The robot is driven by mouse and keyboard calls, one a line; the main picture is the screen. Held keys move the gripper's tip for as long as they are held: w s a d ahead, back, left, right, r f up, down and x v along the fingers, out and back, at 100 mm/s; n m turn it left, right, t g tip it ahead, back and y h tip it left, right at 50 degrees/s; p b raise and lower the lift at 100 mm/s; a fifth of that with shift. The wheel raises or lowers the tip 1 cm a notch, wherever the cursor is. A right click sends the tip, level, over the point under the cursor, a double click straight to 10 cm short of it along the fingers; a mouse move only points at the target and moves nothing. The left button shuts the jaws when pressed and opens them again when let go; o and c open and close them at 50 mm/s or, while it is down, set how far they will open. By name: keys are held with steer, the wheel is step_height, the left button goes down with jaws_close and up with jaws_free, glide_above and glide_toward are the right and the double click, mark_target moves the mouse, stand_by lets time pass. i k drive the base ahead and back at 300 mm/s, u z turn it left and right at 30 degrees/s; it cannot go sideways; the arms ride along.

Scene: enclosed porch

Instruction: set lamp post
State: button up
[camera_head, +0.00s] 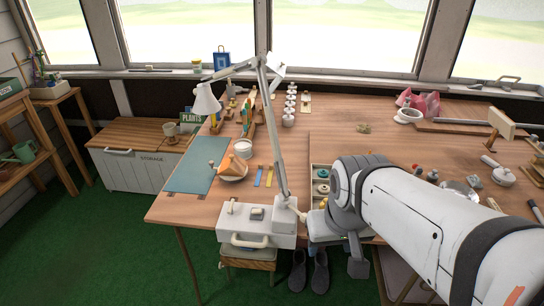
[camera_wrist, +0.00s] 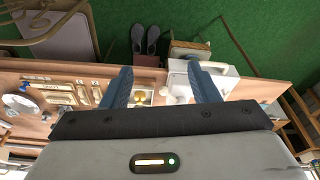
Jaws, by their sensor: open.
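No small lamp post can be made out for certain. A white jointed lamp (camera_head: 283,160) stands at the table's front edge. Its cone shade (camera_head: 207,101) hangs to the left, and its foot is by a white case (camera_head: 240,222). My gripper (camera_wrist: 160,68) is open and empty, its two blue fingers spread above the front edge of the table. In the wrist view the white case (camera_wrist: 228,82) lies beyond the right finger. A divided tray (camera_head: 314,184) with small parts is partly hidden by my arm. In the wrist view, a yellow piece (camera_wrist: 140,98) shows between the fingers.
The wooden table (camera_head: 170,210) is crowded. A teal mat (camera_head: 190,174) and an orange wedge on a plate (camera_head: 233,168) lie left. Shoes (camera_head: 309,270) and a stool (camera_head: 248,258) are below the front edge.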

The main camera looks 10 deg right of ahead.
mark_target(286, 204)
steer(key=z, duration=1.1)
steer(key=k, duration=0.7)
steer(key=u, duration=0.65)
steer(key=i, duration=1)
